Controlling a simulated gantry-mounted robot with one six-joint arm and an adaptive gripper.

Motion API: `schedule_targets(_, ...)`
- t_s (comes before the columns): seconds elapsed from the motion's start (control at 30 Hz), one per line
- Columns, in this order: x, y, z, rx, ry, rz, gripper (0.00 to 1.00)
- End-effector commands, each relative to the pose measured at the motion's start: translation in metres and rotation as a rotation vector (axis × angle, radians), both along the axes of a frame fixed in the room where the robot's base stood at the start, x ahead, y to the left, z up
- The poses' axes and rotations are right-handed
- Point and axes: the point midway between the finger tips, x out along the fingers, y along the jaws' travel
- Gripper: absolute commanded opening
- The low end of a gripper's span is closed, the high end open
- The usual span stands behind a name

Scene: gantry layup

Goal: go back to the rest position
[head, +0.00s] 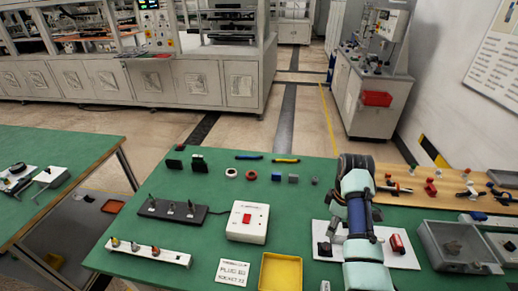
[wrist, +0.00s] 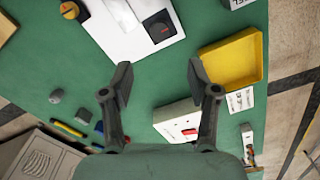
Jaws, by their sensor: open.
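My gripper (wrist: 158,84) shows in the wrist view with its two dark fingers spread wide apart and nothing between them. It hangs above the green table (wrist: 150,75), clear of the objects. In the head view my arm reaches over the right half of the green table (head: 215,176), and its fingers cannot be made out there.
A yellow tray (head: 268,285), a dark strip with pegs (head: 150,212) and a white strip with knobs (head: 170,257) stand left of my arm. A white board (head: 408,258) lies beneath it. A grey bin (head: 430,240) and wooden board (head: 408,197) are at right.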

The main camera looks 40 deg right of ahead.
Motion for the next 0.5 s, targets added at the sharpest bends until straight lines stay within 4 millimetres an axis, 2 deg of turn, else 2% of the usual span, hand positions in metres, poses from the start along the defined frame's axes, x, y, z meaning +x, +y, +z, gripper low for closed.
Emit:
schedule_targets(0.2,0.001,0.001,-0.001,-0.002,-0.002,0.000,0.60)
schedule_targets(0.27,0.012,0.010,-0.004,-0.019,-0.018,-0.002,0.60)
schedule_targets(0.37,0.049,0.046,-0.014,-0.084,-0.094,-0.020,0.60)
schedule_targets(0.47,0.095,0.115,-0.021,-0.160,-0.245,-0.057,0.60)
schedule_targets(0.5,0.110,0.149,-0.020,-0.180,-0.320,-0.075,0.60)
